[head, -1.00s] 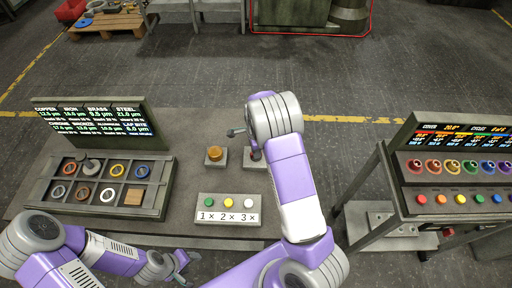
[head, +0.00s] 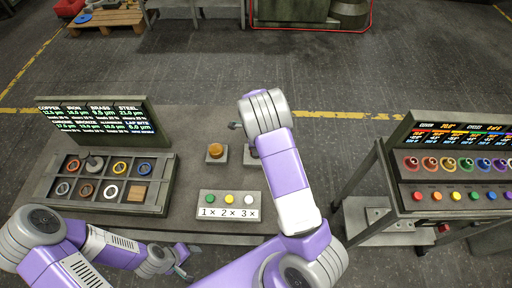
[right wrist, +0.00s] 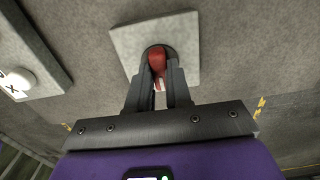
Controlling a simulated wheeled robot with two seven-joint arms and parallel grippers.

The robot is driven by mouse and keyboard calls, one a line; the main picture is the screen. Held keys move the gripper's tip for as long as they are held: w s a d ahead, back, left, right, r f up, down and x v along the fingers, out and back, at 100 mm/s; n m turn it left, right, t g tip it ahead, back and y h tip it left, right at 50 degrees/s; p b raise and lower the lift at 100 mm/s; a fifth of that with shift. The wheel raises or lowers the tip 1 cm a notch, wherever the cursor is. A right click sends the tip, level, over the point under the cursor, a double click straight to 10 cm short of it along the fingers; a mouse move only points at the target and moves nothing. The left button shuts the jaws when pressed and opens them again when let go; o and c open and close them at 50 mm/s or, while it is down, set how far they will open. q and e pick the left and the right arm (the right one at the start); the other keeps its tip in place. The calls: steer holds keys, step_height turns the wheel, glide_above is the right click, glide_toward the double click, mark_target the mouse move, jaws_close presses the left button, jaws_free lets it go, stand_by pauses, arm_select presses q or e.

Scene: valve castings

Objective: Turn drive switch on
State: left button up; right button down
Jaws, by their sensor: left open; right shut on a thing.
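The drive switch is a red lever (right wrist: 157,60) on a square pale grey plate (right wrist: 188,38), seen close in the right wrist view. My right gripper (right wrist: 158,78) is shut on the red lever, with one dark finger on each side. In the head view the switch's plate (head: 247,161) shows only in part; my right arm hides the lever and the right gripper. My left gripper (head: 188,264) is open and empty near the bench's front edge, well away from the switch.
An amber knob (head: 215,150) stands just left of the switch. A panel with green, yellow and white buttons (head: 229,212) lies nearer. A compartment tray of rings (head: 168,186) and a display (head: 93,120) are at left. A separate button console (head: 455,207) stands right.

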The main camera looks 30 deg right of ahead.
steer(key=c, duration=1)
jaws_free()
steer(key=shift+c, duration=0.2)
step_height(320, 180, up, 8)
steer(key=shift+f+p, duration=0.15)
steer(key=shift+p, duration=0.4)
